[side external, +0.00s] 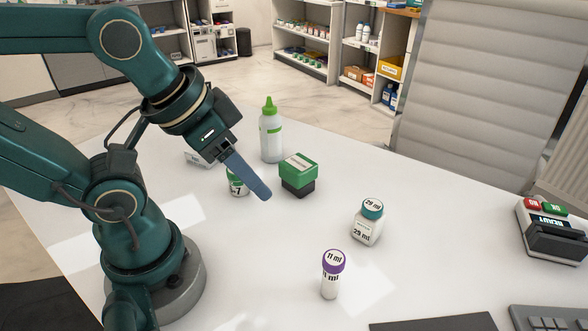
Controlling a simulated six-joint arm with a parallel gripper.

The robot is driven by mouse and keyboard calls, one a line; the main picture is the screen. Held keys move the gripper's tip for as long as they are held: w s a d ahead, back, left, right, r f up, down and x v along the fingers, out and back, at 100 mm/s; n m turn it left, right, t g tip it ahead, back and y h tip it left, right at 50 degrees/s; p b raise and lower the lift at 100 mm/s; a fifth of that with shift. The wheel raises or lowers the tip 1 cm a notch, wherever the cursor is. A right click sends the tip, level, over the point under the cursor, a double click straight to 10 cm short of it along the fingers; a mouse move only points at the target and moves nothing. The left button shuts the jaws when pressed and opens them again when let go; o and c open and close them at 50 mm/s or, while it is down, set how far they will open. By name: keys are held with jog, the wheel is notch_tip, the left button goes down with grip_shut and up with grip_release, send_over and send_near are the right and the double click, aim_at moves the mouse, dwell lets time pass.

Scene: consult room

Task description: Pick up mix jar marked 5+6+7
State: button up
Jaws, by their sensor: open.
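A small jar with a green and white body (237,187) stands on the white table, partly hidden behind my gripper's finger. Only a "7" shows of its marking; the rest is covered. My gripper (259,188) is open and points down to the right, its blue finger passing in front of the jar in this view. The second finger is hidden, and I cannot tell whether the gripper touches the jar. Nothing shows held.
A green-and-dark box (298,175) and a white bottle with a green cap (270,137) stand close by. A white box (199,158) is partly hidden behind my gripper. A teal-capped jar (368,227) and a purple-capped vial (330,284) stand front right, with clear table between.

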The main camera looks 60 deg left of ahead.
jog(key=o, duration=0.7)
